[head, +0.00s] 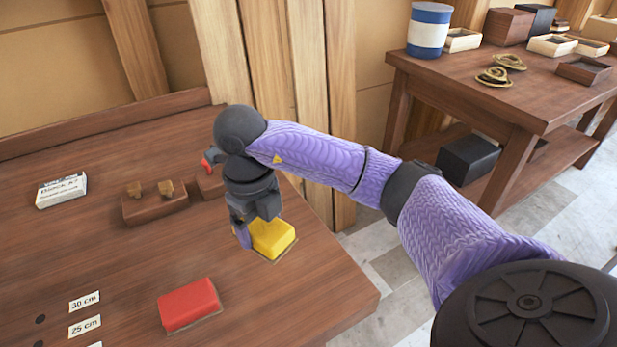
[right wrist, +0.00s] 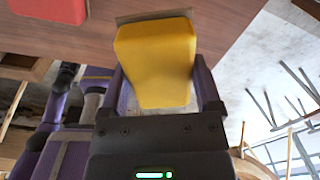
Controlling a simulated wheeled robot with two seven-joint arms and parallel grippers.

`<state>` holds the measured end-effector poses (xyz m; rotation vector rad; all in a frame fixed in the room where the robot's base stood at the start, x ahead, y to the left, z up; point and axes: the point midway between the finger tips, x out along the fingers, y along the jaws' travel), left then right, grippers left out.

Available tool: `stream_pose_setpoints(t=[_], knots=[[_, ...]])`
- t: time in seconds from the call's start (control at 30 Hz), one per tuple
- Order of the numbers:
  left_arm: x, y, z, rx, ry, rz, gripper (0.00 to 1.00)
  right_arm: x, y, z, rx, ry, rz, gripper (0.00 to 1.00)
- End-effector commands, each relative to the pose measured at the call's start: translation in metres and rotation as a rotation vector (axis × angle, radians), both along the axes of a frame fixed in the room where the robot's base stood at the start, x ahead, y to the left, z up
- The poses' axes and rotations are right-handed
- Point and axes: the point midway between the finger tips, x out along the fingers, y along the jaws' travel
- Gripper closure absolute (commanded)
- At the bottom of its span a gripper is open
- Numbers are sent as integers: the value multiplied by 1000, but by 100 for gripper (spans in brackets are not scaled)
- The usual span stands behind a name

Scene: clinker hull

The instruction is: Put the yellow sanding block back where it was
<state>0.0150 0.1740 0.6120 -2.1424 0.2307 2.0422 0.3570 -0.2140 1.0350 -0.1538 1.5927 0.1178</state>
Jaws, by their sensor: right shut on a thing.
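The yellow sanding block (head: 273,238) is between the fingers of my right gripper (head: 256,224), at the right part of the workbench near its edge. A thin tan layer shows along its underside. I cannot tell whether it touches the bench top. In the right wrist view the yellow block (right wrist: 156,58) fills the space between the two purple fingers (right wrist: 161,88), which are shut on it. My left gripper is not in view.
A red block (head: 189,304) lies on the workbench (head: 120,250) in front. A brown holder (head: 155,205) with small pegs and a labelled white box (head: 61,190) stand farther back. Length labels (head: 85,301) are at left. A side table (head: 450,80) stands behind at right.

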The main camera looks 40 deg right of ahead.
Motion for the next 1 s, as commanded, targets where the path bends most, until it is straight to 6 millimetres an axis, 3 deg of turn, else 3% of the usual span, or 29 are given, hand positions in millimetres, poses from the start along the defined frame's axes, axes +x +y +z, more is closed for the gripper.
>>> stream_pose_setpoints(t=[0.2,0.5,0.87,0.9,0.97,1.0], knots=[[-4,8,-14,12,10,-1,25,-1,-2,-47,-1,5,1,100],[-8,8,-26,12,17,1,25,-1,-1,-97,-2,5,1,100],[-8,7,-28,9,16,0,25,-1,-1,-104,-2,0,1,100],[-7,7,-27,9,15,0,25,-1,-1,-103,-2,0,1,10],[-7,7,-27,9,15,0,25,-1,-1,-102,-2,0,1,0],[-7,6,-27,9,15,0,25,-1,-1,-102,-2,0,1,0]])
